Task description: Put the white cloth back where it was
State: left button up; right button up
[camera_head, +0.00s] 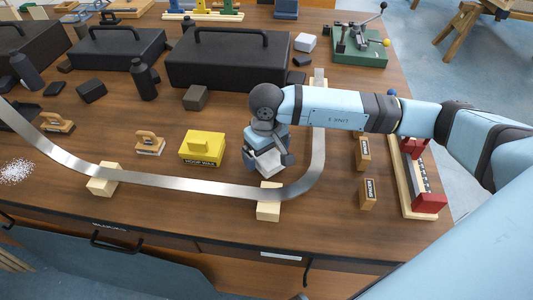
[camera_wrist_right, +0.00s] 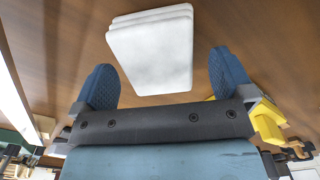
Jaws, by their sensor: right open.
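The white cloth (camera_wrist_right: 152,50) is a folded, layered pad in the right wrist view, on or just above the brown table top. It lies between and slightly beyond the blue fingers of my right gripper (camera_wrist_right: 163,62), with visible gaps at both sides. In the head view the cloth (camera_head: 266,163) shows partly below my right gripper (camera_head: 268,152), which points down and hides the rest of it. My right gripper is open. My left gripper is out of view.
A yellow hoop wax box (camera_head: 203,148) stands just left of the gripper. A curved metal strip (camera_head: 220,190) on wooden blocks runs in front and to the right. Black cases (camera_head: 228,66) stand behind. Small labelled blocks (camera_head: 368,193) stand on the right.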

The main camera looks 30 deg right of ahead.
aim_at(267, 155)
notch_tip(267, 155, up, 11)
dwell(0.3)
dwell(0.4)
